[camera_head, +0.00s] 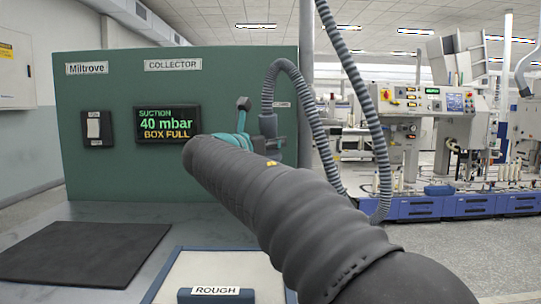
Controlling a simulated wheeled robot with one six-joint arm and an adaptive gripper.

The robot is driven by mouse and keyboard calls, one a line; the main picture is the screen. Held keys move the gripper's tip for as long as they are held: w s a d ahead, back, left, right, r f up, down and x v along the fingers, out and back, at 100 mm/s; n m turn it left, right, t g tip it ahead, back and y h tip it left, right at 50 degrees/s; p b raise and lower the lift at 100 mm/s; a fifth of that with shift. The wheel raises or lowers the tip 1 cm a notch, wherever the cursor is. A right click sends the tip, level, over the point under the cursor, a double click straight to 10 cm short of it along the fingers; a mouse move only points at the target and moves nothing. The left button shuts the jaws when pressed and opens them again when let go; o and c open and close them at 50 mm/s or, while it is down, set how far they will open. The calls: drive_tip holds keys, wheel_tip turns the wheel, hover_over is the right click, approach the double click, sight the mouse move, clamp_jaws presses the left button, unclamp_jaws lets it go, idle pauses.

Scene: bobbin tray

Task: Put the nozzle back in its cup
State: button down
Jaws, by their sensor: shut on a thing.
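The nozzle (268,126) is a dark grey piece at the end of a ribbed grey hose (290,66). It hangs upright in front of the green collector panel, its lower part hidden behind my arm. My gripper (266,142) shows only in part as teal pieces beyond my dark arm. It is shut on the nozzle, though the fingertips are mostly hidden. I cannot make out the cup; it may be behind my arm. A partly covered label (282,104) is on the panel just right of the nozzle.
A black mat (85,252) and a blue-edged tray marked ROUGH (216,292) lie in front. The hose loops down at right.

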sight(271, 153)
drive_tip(key=f, duration=0.3)
drive_tip(key=shift+w+f, duration=0.2)
drive_tip(key=shift+w, duration=0.05)
drive_tip(key=c, duration=0.6)
unclamp_jaws()
drive_tip(key=shift+d, duration=0.1)
drive_tip(key=shift+c, duration=0.2)
drive_tip(key=shift+w+f, duration=0.1)
drive_tip(key=shift+w, duration=0.1)
drive_tip(key=shift+s+r, duration=0.1)
drive_tip(key=shift+r, duration=0.15)
drive_tip(key=shift+s+a+r, duration=0.1)
drive_tip(key=shift+s+a, duration=0.25)
drive_tip(key=v, duration=1.1)
drive_tip(key=shift+s, duration=0.15)
drive_tip(key=shift+r, duration=0.15)
